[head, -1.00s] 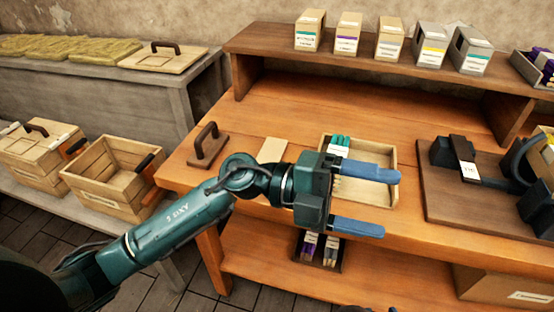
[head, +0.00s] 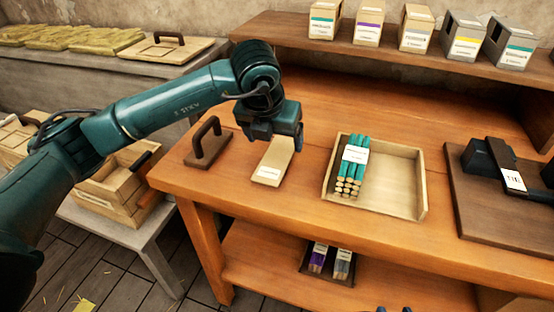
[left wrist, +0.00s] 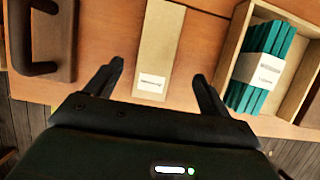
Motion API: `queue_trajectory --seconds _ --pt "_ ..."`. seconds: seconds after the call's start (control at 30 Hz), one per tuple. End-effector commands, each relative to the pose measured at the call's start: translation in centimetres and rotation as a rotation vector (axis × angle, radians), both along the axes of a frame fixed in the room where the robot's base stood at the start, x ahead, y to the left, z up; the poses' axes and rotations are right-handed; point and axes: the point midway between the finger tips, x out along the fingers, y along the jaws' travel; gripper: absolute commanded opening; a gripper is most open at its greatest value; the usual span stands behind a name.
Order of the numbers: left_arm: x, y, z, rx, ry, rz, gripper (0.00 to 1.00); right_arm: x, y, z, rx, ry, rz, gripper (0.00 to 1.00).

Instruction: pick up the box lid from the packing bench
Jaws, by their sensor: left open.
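The box lid (head: 272,162) is a narrow, flat, pale wooden piece with a white label, lying on the packing bench (head: 320,110). My left gripper (head: 271,138) is open, pointing down at the lid and hiding part of its far end in the head view. In the left wrist view the lid (left wrist: 162,50) lies between the lines of the two spread fingers (left wrist: 158,72), which do not appear to touch it. Only small dark tips, probably of my right gripper (head: 394,309), show at the bottom edge of the head view.
A dark handled block (head: 208,145) stands close left of the lid. A tray (head: 408,180) holding a bundle of teal sticks (head: 352,165) is to its right. The press base (head: 480,205) is further right. Several boxes stand on the raised shelf (head: 370,60).

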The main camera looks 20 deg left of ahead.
Motion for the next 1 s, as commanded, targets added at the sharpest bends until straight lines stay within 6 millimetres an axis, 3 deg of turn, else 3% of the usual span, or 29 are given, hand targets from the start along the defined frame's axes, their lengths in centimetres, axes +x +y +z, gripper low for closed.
queue_trajectory --seconds 0.27,0.6,0.87,1.0 --pt "0.8 0.1 -2.2 -0.001 0.002 0.0 0.82 0.0 0.1 0.0 -0.001 0.001 0.001 0.36" --pt "2.1 0.4 -6.4 -0.002 0.002 -0.001 0.82 0.4 0.2 0.1 0.0 -0.003 0.004 0.36" --pt "2.2 0.4 -6.6 -0.002 0.0 -0.003 0.82 0.5 0.2 0.1 0.0 -0.004 0.005 0.36" --pt "2.2 0.4 -6.5 -0.002 0.0 -0.003 0.7 0.4 0.2 0.1 0.0 -0.003 0.004 0.36"
